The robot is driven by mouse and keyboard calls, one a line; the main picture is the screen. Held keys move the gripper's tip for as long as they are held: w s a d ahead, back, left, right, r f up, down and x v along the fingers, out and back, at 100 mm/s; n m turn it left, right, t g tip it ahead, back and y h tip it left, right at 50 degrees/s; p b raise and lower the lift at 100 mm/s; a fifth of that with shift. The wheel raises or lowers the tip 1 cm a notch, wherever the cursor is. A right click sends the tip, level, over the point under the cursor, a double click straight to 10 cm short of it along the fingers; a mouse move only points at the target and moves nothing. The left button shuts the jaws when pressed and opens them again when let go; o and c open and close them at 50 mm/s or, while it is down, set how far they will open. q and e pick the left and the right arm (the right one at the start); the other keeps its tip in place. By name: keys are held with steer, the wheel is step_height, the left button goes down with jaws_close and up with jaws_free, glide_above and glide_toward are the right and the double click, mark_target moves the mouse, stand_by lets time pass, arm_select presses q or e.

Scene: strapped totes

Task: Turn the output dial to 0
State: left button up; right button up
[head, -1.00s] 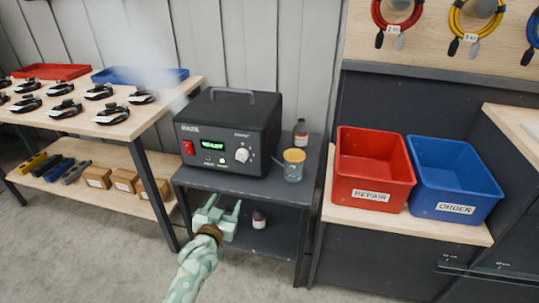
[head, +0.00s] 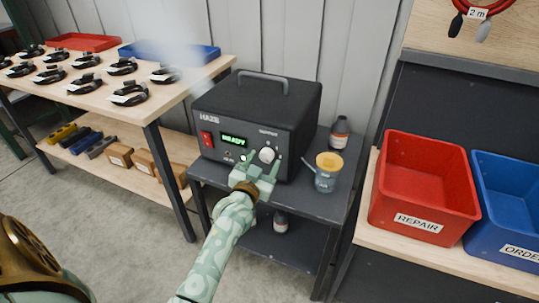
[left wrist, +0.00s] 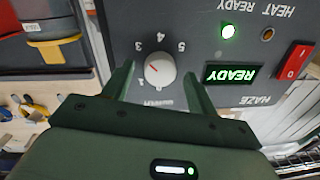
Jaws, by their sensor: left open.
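The output dial is a white round knob (head: 267,155) on the front of the black haze machine (head: 257,105). In the left wrist view, the machine's panel is upside down and the knob (left wrist: 160,70) shows a red pointer mark. The mark points up and left in that view, on the side between the printed 1 and 3. My left gripper (head: 262,162) is open at the panel, its two fingers on either side of the knob. In the left wrist view the gripper (left wrist: 162,88) frames the knob; I cannot tell whether the fingers touch it. My right gripper is not in view.
The green display (head: 234,140) reads READY, with a red switch (head: 207,139) to its left. Red (head: 424,180) and blue (head: 510,205) bins stand further right. Haze hangs behind.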

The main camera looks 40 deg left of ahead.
arm_select(q)
steer(key=shift+w, duration=0.2)
steer(key=shift+a+r, duration=0.1)
steer(key=shift+w, duration=0.1)
steer(key=c, duration=1)
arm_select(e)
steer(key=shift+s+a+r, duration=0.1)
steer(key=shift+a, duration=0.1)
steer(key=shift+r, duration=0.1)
